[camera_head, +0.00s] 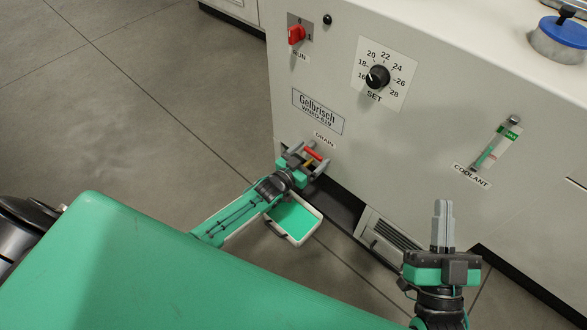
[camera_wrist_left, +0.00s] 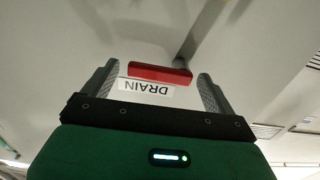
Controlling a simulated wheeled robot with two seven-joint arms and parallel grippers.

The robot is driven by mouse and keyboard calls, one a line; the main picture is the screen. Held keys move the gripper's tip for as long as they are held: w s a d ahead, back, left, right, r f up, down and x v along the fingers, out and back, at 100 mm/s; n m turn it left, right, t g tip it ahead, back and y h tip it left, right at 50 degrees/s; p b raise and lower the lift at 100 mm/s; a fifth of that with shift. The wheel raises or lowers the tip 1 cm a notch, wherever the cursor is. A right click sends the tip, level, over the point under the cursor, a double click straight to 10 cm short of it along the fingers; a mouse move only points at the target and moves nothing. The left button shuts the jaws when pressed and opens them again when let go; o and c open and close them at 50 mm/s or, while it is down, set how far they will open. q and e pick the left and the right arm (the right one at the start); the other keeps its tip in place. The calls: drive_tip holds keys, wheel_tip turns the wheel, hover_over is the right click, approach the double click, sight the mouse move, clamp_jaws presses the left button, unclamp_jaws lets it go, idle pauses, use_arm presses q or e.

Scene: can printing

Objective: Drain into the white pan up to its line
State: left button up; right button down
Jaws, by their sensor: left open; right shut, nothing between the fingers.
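The white pan (camera_head: 282,236) is on the floor below the drain at the machine's front, with flat green liquid (camera_head: 294,219) across its inside. I cannot make out its line. The red drain handle (camera_head: 313,154) is under the DRAIN label (camera_head: 325,139). My left gripper (camera_head: 305,160) is open at the handle, its fingers on either side. In the left wrist view the red handle (camera_wrist_left: 160,72) lies between the open fingers, with gaps at both ends. Any stream from the drain is hidden by the gripper. My right gripper (camera_head: 443,208) is shut, empty and pointing up.
The cream machine (camera_head: 350,120) fills the right side, with a red RUN switch (camera_head: 296,34), a black SET dial (camera_head: 377,76) and a coolant gauge (camera_head: 496,146) showing green. A vent grille (camera_head: 396,235) is low down, near my right gripper. Grey floor at left is clear.

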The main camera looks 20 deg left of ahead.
use_arm(q)
drive_tip(key=p+v, duration=0.2)
drive_tip(key=v, duration=1)
drive_tip(key=shift+s, duration=0.15)
use_arm(e)
drive_tip(key=s+a+f+g, duration=0.3)
drive_tip(key=f+g, duration=0.4)
drive_tip(key=f, duration=0.5)
drive_tip(key=shift+a+g+h, duration=0.15)
drive_tip(key=shift+g+h, duration=0.15)
